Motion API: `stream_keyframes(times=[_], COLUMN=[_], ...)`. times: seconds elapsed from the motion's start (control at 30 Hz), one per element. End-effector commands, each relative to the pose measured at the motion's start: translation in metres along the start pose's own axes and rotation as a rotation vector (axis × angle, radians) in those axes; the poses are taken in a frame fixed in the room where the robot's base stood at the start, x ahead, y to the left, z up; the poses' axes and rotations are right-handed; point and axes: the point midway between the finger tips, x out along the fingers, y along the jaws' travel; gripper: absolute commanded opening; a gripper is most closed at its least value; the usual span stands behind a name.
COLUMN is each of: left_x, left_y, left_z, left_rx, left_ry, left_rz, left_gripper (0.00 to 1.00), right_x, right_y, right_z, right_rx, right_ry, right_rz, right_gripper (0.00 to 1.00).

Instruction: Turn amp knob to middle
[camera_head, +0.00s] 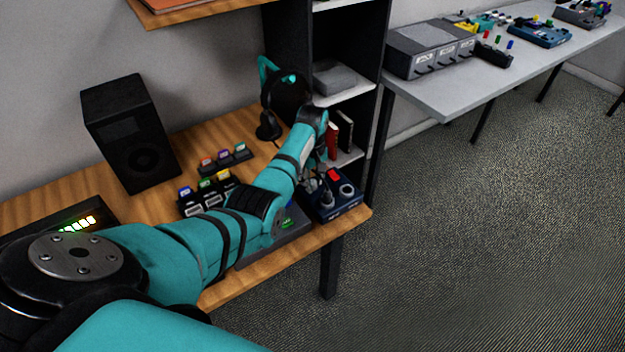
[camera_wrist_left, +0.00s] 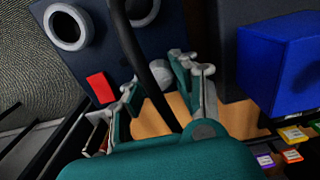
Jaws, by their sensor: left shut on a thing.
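The amp (camera_head: 340,209) is a dark blue box at the right end of the wooden desk, with a red switch (camera_head: 334,175) and round light-ringed fittings on top. Its blue panel (camera_wrist_left: 168,35) fills the top of the left wrist view. My left gripper (camera_head: 323,170) reaches down over the amp. In the left wrist view my left gripper (camera_wrist_left: 163,82) has its fingertips on either side of a small light grey knob (camera_wrist_left: 156,77) and is shut on it. A black cable-like strip crosses in front and partly hides the knob. The knob's pointer cannot be made out. My right gripper is not in view.
A black speaker (camera_head: 130,135), headphones on a stand (camera_head: 268,100) and small coloured-tag racks (camera_head: 225,160) stand on the desk (camera_head: 60,207). A shelf unit (camera_head: 345,92) stands behind the amp. A grey table (camera_head: 480,92) with devices is at back right. The carpet is clear.

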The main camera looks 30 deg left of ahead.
Motion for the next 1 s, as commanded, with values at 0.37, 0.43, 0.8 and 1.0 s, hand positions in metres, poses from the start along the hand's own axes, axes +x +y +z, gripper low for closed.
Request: stream_keyframes(times=[0.37,0.43,0.8,1.0], left_x=[-0.001,-0.002,-0.002,-0.002], left_y=[0.0,-0.001,-0.001,-0.001], left_z=[0.0,0.0,-0.001,-0.001], left_rx=[0.063,0.099,0.412,0.602], left_ry=[-0.001,-0.001,-0.001,-0.001], left_rz=[-0.002,-0.003,-0.004,-0.002], left_gripper=[0.0,0.0,0.0,0.0], right_x=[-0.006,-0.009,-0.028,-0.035], right_y=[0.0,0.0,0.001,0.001], right_z=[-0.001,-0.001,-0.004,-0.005], right_rx=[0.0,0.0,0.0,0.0], right_ry=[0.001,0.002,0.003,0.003], right_rz=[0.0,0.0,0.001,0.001], right_gripper=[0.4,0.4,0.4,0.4])
